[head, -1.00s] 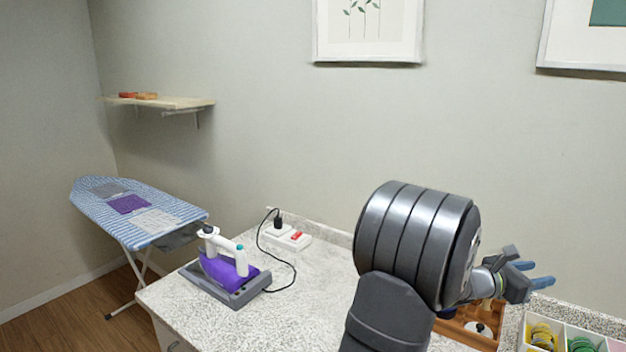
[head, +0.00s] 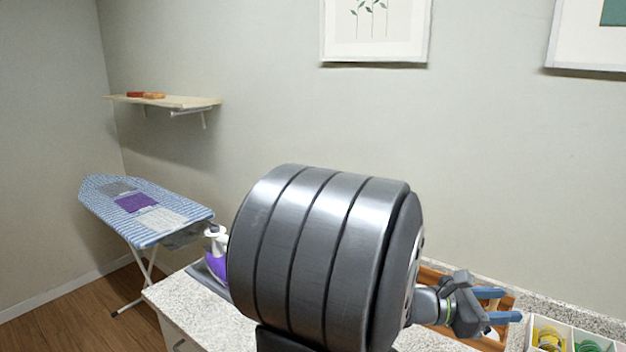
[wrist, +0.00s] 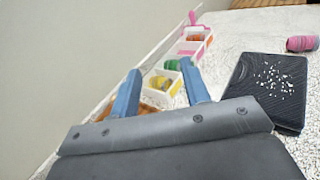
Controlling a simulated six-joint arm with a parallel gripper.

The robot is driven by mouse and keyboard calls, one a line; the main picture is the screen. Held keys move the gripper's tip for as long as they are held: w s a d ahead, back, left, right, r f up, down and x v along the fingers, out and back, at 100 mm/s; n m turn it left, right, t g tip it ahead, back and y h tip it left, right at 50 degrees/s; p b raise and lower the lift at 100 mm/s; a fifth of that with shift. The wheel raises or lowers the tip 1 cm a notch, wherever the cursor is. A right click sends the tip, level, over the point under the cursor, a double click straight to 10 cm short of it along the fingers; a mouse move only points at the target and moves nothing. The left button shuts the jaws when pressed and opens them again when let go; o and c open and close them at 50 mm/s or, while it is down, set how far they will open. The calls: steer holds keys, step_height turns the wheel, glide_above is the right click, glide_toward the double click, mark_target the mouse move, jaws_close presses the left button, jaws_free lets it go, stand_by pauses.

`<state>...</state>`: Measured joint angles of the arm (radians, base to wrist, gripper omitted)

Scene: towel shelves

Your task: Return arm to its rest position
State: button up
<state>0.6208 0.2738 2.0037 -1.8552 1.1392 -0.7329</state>
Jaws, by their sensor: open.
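My gripper (head: 508,305) is at the right in the head view, at the end of my grey arm, over the right part of the counter. Its two blue fingers are apart with nothing between them. In the wrist view the gripper (wrist: 160,78) also shows open and empty, with a white bin between and beyond the fingers. My large arm link fills the middle of the head view and hides much of the counter.
A purple iron (head: 215,262) is partly hidden behind my arm. A wooden tray (head: 432,275) and white bins (head: 568,338) are near the gripper. A black board (wrist: 262,90) and pink roll (wrist: 302,44) lie right. An ironing board (head: 150,208) and shelf (head: 185,102) stand left.

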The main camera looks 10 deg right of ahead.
steer(key=s+a+f+g, duration=0.1)
steer(key=s+a, duration=0.5)
steer(key=a, duration=0.3)
steer(key=shift+s+a+f+m+y, duration=0.2)
steer(key=shift+s+f+m+y, duration=0.1)
steer(key=shift+s+m, duration=0.1)
